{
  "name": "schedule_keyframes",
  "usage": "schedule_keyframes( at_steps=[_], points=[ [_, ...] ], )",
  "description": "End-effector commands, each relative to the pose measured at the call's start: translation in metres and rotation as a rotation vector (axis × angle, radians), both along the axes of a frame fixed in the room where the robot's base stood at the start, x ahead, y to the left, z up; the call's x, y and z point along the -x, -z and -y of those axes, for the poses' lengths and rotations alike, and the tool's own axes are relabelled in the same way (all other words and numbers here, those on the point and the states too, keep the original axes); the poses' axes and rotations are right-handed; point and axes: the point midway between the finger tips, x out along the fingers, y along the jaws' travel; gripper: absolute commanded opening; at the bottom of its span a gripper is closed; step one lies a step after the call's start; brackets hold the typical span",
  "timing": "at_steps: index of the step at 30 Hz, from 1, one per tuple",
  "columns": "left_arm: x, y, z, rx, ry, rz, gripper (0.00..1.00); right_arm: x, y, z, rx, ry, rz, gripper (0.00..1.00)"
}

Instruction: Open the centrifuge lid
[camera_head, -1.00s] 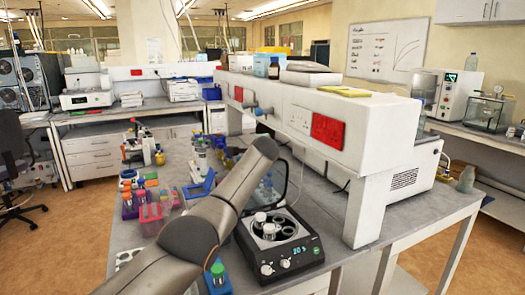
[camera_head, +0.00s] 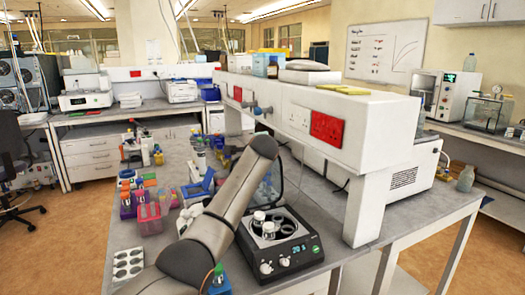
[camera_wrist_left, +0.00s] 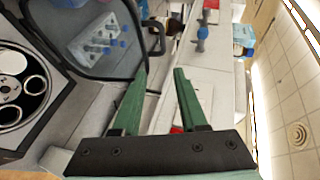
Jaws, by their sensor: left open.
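The centrifuge (camera_head: 290,252) sits on the bench in the head view, with its rotor and tubes uncovered. Its see-through, dark-edged lid is raised; in the left wrist view the lid (camera_wrist_left: 118,64) stands beside the open rotor bowl (camera_wrist_left: 22,85). A dark loop-like part shows at the lid's edge, close to the fingertips. My left gripper (camera_wrist_left: 160,72) is open, with green fingers apart and nothing seen between them. The fingertips are beside the lid's edge; contact is unclear. In the head view my left forearm hides this gripper and part of the lid. My right gripper is in neither view.
A white shelf unit (camera_head: 365,140) with red panels stands right behind the centrifuge. Coloured tube racks (camera_head: 150,218) and a blue rack (camera_head: 198,187) stand to the left. A round-welled tray (camera_head: 128,262) lies at the front left.

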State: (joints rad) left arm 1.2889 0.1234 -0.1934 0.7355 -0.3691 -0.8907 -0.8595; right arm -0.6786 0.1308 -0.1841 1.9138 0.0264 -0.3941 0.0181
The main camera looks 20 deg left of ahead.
Motion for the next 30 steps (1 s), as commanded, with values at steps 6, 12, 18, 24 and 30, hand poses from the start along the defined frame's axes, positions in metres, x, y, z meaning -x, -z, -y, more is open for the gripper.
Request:
schedule_keyframes(
  at_steps=[6, 12, 18, 24, 30],
  points=[
    [0.018, -0.006, 0.009, 0.0, 0.001, 0.004, 0.42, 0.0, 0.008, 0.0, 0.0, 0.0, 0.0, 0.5],
    [0.038, -0.013, 0.019, -0.001, 0.001, 0.004, 0.42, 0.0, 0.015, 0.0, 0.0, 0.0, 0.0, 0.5],
    [0.061, -0.022, 0.031, -0.001, 0.003, 0.006, 0.42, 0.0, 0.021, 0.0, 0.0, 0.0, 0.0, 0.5],
    [0.079, -0.03, 0.039, -0.001, 0.003, 0.006, 0.42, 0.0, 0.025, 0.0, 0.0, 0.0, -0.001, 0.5],
    [0.085, -0.033, 0.042, -0.001, 0.002, 0.004, 0.42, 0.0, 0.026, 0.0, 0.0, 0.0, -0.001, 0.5]
  ],
)
